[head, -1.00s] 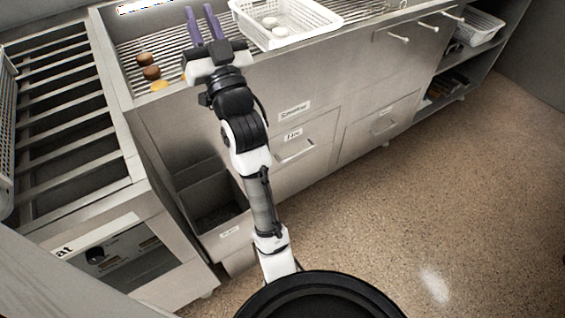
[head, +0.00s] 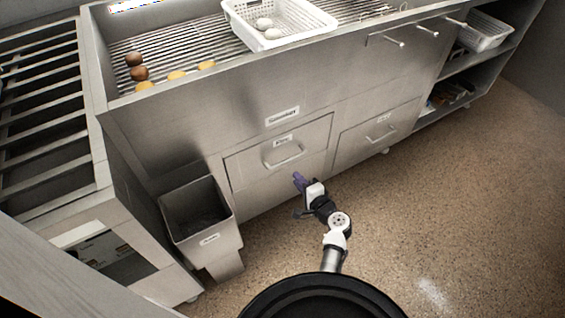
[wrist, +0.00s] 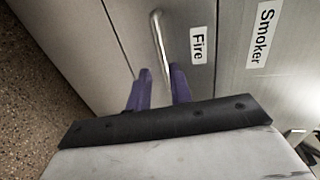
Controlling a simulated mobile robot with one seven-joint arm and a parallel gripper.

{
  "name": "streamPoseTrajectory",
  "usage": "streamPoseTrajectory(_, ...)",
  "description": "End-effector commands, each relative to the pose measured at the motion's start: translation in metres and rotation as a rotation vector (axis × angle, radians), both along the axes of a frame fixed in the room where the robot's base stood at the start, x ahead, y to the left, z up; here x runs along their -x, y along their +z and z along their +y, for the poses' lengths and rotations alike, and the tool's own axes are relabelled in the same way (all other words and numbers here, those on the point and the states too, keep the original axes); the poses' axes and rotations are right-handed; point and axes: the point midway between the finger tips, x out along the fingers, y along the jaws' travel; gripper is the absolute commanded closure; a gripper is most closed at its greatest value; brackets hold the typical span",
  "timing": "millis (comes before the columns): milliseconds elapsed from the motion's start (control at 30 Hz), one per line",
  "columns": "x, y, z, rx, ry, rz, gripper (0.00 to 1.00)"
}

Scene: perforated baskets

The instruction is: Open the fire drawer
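The fire drawer (head: 245,165) is a shut steel front with a bar handle (head: 283,158) and a small label above it. In the wrist view its label (wrist: 198,45) reads "Fire", and the handle (wrist: 158,45) runs down toward my fingers. My gripper (head: 299,180) has purple fingers and is low in front of the drawer, just below the handle in the head view. In the wrist view the fingers (wrist: 160,88) are apart, with the handle's near end between or just beyond them. I cannot tell whether they touch it.
A second drawer (head: 350,145) with a handle is to the right. An open steel bin (head: 222,240) stands to the left. A white basket (head: 310,25) with pale round items sits on the grill above, near several brown and yellow pieces. The speckled floor (head: 440,190) is clear on the right.

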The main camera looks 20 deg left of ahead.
Motion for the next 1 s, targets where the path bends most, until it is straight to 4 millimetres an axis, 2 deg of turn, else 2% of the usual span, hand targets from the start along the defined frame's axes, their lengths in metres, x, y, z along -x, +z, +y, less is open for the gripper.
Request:
streamPoseTrajectory(200,-0.030,-0.008,0.039,-0.001,0.003,-0.002,0.79)
streamPoseTrajectory(500,-0.060,-0.019,0.077,0.000,0.001,-0.002,0.79)
streamPoseTrajectory(700,-0.067,-0.022,0.086,0.002,0.001,-0.002,0.79)
streamPoseTrajectory(967,-0.067,-0.022,0.086,0.003,0.000,-0.003,0.79)
streamPoseTrajectory(1000,-0.067,-0.022,0.086,0.003,0.000,-0.003,0.84)
